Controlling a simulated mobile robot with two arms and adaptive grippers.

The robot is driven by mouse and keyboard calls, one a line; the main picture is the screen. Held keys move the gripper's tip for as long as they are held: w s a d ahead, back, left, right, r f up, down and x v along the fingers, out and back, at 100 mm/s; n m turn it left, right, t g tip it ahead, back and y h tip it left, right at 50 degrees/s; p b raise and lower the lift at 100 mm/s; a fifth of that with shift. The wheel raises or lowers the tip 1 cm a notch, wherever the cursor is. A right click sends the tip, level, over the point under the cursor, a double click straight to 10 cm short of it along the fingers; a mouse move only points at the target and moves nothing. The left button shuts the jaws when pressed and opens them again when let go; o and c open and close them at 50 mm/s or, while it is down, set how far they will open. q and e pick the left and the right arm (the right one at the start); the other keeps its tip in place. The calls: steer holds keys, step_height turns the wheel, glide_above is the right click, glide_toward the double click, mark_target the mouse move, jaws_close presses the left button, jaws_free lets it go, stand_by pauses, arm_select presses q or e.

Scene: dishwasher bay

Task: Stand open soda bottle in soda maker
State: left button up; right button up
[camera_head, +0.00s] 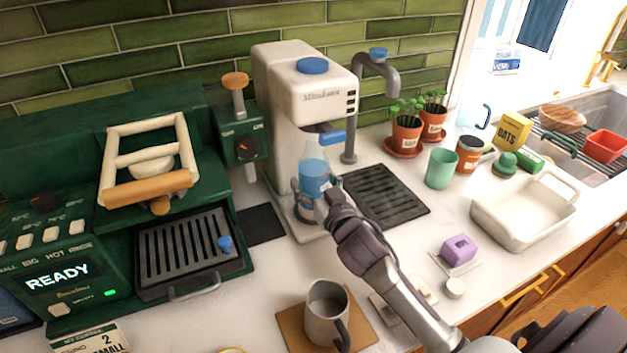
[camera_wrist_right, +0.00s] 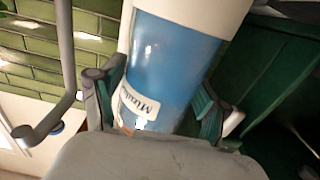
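The white soda maker (camera_head: 290,85) stands against the tiled wall, with a blue cap on top and a blue lever at its front. The soda bottle (camera_head: 313,176), clear with a blue label band, is upright in its front bay, under the head. Whether its neck meets the nozzle cannot be told. My right gripper (camera_head: 318,197) is at the bottle's lower part. In the right wrist view its fingers (camera_wrist_right: 158,103) lie on both sides of the blue band of the bottle (camera_wrist_right: 172,65) and appear shut on it. My left gripper is not in view.
A green coffee machine (camera_head: 75,230) stands left. A grey mug (camera_head: 327,310) on a board is in front. A grey tap (camera_head: 375,75) and drip grate (camera_head: 382,195) are right of the soda maker. A green cup (camera_head: 441,168) and white tub (camera_head: 522,215) stand farther right.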

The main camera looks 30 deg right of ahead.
steer(key=shift+o, duration=0.6)
steer(key=shift+r, duration=0.2)
steer(key=s+b, duration=0.2)
steer(key=s, duration=1)
steer(key=shift+a, duration=0.35)
